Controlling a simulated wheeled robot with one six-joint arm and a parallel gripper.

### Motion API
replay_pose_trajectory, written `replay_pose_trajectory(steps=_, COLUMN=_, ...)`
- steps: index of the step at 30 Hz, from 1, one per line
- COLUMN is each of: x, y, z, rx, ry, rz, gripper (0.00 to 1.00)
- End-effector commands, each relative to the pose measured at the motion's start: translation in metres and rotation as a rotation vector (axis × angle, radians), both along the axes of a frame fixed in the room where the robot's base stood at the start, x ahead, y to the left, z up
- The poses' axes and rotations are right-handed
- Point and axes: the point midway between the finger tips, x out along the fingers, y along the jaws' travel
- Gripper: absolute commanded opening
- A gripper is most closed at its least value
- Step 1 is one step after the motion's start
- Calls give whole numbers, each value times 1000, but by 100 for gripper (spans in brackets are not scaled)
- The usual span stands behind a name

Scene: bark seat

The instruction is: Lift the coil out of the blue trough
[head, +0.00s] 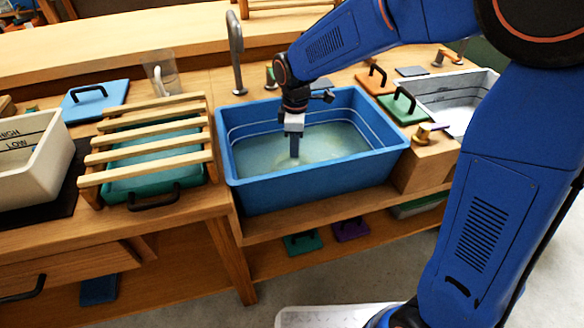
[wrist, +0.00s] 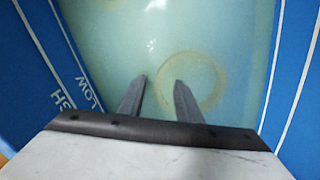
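The blue trough (head: 318,194) stands on the bench in the middle of the head view and holds cloudy greenish water. In the wrist view its blue wall (wrist: 298,85) shows at both sides. The coil (wrist: 222,84) is a pale yellowish ring under the water, blurred by it. My gripper (head: 294,155) points down into the trough. In the wrist view its two fingers (wrist: 160,80) are apart with nothing seen between them. The right fingertip overlaps the coil's left side in the picture; I cannot tell whether they touch.
A slatted wooden rack (head: 150,152) stands over a green basin left of the trough. A white tub (head: 35,160) is at far left. A grey tap (head: 235,50) rises behind the trough. A grey basin (head: 450,95) and a green lidded board (head: 403,108) are at right.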

Motion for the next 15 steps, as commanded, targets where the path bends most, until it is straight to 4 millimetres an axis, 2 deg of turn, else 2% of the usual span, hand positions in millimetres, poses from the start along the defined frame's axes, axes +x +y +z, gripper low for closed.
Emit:
replay_pose_trajectory(steps=5, x=0, y=0, z=0, rx=0, ry=0, rz=0, gripper=31)
replay_pose_trajectory(steps=6, x=0, y=0, z=0, rx=0, ry=0, rz=0, gripper=29)
replay_pose_trajectory(steps=9, x=0, y=0, z=0, rx=0, ry=0, rz=0, gripper=5)
replay_pose_trajectory(steps=10, x=0, y=0, z=0, rx=0, ry=0, rz=0, gripper=0)
replay_pose_trajectory(steps=15, x=0, y=0, z=0, rx=0, ry=0, rz=0, gripper=0)
